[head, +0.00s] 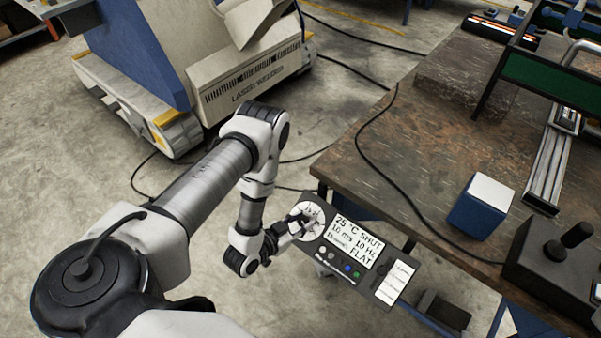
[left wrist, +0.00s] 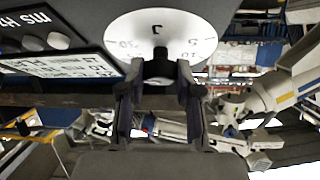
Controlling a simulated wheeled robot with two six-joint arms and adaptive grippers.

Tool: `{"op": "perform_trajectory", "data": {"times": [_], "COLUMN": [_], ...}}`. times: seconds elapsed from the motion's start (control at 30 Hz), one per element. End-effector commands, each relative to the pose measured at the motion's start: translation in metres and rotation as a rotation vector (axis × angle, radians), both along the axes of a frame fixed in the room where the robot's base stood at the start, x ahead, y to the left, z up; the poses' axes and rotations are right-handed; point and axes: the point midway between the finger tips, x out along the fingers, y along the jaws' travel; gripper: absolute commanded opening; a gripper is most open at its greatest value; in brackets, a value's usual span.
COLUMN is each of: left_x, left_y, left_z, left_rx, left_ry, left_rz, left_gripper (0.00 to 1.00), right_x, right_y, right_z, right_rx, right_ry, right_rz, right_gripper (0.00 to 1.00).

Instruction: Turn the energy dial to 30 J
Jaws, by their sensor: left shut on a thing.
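The energy dial is a white disc (head: 311,209) with dark marks on the left part of a dark control panel (head: 330,258). In the left wrist view the dial face (left wrist: 185,32) fills the top middle, its figures seen at odd angles. A dark knob (left wrist: 158,68) stands at its centre. My left gripper (head: 303,224) is at the dial in the head view. In the left wrist view its two fingers (left wrist: 158,90) are shut on the knob. The knob's pointer and exact setting cannot be told. My right gripper is not in view.
The panel's screen (head: 355,240) reads 25 °C, SHUT, 10 ms, 10 Hz and FLAT, with several buttons below. A worn workbench (head: 440,150) lies to the right, with a blue and white block (head: 482,205) and a joystick box (head: 555,255). A laser welder (head: 250,75) stands behind.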

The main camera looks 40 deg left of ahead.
Motion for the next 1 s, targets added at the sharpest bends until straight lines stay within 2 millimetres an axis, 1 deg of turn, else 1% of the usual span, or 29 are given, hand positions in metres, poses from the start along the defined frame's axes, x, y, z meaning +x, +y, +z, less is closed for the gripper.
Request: {"op": "perform_trajectory", "data": {"times": [0.5,0.53,0.57,0.6,0.87,0.97,1.0], "left_x": [0.002,0.002,0.002,0.001,0.001,-0.005,-0.009], "left_y": [0.001,0.001,0.001,0.001,0.0,0.002,0.002], "left_z": [0.001,0.001,0.001,0.001,0.0,0.002,0.003], "left_rx": [0.014,0.014,0.014,0.014,0.013,0.013,0.012], "left_ry": [-0.006,-0.006,-0.006,-0.005,-0.003,-0.001,0.0], "left_rz": [-0.018,-0.018,-0.018,-0.018,-0.018,-0.017,-0.016], "left_gripper": [0.0,0.4,0.51,0.59,0.59,0.59,0.59], "right_x": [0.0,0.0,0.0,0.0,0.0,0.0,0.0], "right_y": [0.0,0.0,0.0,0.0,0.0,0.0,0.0], "right_z": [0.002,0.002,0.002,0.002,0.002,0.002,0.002], "right_rx": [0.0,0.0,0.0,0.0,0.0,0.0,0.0], "right_ry": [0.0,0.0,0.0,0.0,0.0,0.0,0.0], "right_rz": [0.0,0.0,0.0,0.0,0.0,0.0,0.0], "right_gripper": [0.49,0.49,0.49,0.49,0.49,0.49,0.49]}}
